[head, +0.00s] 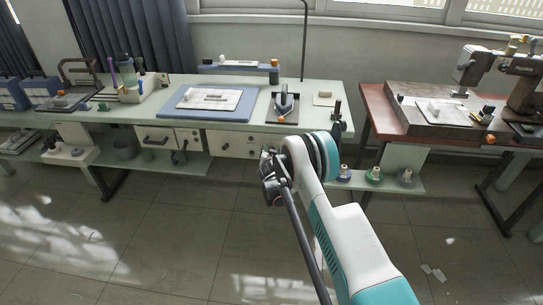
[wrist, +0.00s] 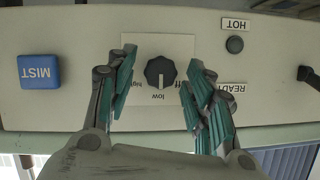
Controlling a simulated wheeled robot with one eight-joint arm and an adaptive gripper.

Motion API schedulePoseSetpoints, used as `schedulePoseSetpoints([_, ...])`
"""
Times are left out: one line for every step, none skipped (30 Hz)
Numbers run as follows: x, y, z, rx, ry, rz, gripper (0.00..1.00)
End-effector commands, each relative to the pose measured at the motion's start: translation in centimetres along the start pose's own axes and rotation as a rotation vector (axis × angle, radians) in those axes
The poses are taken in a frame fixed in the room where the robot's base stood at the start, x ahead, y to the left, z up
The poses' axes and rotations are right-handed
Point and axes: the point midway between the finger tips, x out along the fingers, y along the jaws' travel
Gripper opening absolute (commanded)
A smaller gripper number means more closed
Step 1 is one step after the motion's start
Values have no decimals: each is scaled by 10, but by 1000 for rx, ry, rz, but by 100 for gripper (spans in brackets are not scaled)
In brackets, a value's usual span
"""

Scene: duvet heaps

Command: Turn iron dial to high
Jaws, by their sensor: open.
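The iron dial (wrist: 160,72) is a round black knob on a pale square plate, in the middle of the wrist view, which shows upside-down lettering. "High" is at its left, "low" below it, and "off" at its right, partly covered by a finger. A pale mark on the knob appears to face "low". My gripper (wrist: 161,58) is open, with one teal-padded finger on each side of the dial and visible gaps. In the head view my gripper (head: 270,176) is in front of the pale control panel (head: 232,152); the dial is too small to make out there.
In the wrist view a blue MIST button (wrist: 38,71) is left of the dial, and a dark round HOT light (wrist: 234,44) is right. An iron (head: 284,104) stands on the worktable (head: 230,122) above. A second table (head: 372,108) is at right.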

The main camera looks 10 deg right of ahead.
Motion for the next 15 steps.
schedulePoseSetpoints([3,0,1,0,0,0,48])
schedulePoseSetpoints([4,0,0,0,0,0,48])
schedulePoseSetpoints([5,0,0,0,0,0,48])
schedulePoseSetpoints([6,0,0,0,0,0,48])
schedulePoseSetpoints([6,0,0,0,0,0,48])
schedulePoseSetpoints([6,0,-1,0,0,0,48])
schedulePoseSetpoints([6,0,-1,0,0,0,48])
schedulePoseSetpoints([6,0,-1,0,0,0,48])
schedulePoseSetpoints([6,0,-1,0,0,0,48])
schedulePoseSetpoints([6,0,-1,0,0,0,48])
schedulePoseSetpoints([6,0,-1,0,0,0,48])
schedulePoseSetpoints([6,0,-1,0,0,0,41])
schedulePoseSetpoints([6,0,-1,0,0,0,34])
schedulePoseSetpoints([6,0,-1,0,0,0,27])
schedulePoseSetpoints([6,0,-1,0,0,0,18])
